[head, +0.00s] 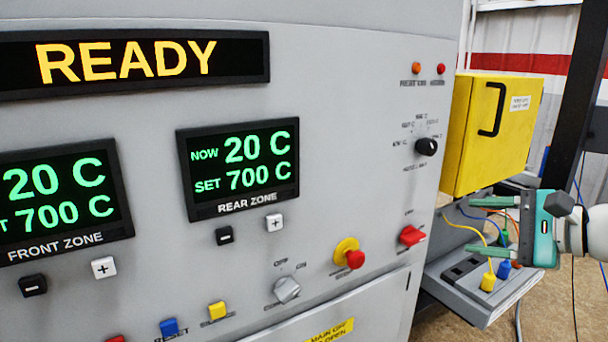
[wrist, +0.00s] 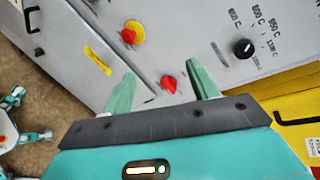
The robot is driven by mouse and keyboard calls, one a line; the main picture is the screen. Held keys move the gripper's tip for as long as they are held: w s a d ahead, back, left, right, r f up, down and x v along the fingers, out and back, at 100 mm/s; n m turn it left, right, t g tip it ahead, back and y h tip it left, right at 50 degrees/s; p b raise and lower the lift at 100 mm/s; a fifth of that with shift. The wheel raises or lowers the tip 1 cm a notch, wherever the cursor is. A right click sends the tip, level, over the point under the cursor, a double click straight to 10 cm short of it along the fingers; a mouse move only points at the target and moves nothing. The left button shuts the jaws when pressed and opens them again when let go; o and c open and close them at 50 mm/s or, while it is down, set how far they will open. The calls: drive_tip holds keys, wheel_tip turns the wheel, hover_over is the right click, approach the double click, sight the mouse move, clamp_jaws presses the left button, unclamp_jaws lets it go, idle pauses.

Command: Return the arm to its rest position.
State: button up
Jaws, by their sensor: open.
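My gripper (head: 488,226) is at the right of the head view, in front of the shelf with plugs and below the yellow box. Its two teal fingers are apart with nothing between them. In the wrist view my gripper (wrist: 163,85) points toward the grey furnace panel (wrist: 190,40). A red switch (wrist: 168,84) shows in the gap between the fingertips. The same red switch shows in the head view (head: 412,236), left of my gripper and apart from it.
A yellow box (head: 490,135) with a black handle hangs above my gripper. A grey shelf (head: 450,285) with yellow and blue plugs and loose cables is close below. A dark post (head: 578,95) stands at the right. The panel carries a red emergency button (head: 354,259) and a black knob (head: 426,146).

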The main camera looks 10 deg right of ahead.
drive_tip(key=s+a+f+n+g+h, duration=0.3)
drive_tip(key=s+a+f+n, duration=0.1)
drive_tip(key=a+f+n, duration=0.5)
drive_tip(key=s+a+f+n+g+h, duration=0.3)
drive_tip(key=a+f+n, duration=0.6)
drive_tip(key=a, duration=0.5)
drive_tip(key=shift+s+f+g+h, duration=0.3)
drive_tip(key=shift+s+f+h, duration=0.1)
drive_tip(key=shift+s+h, duration=0.35)
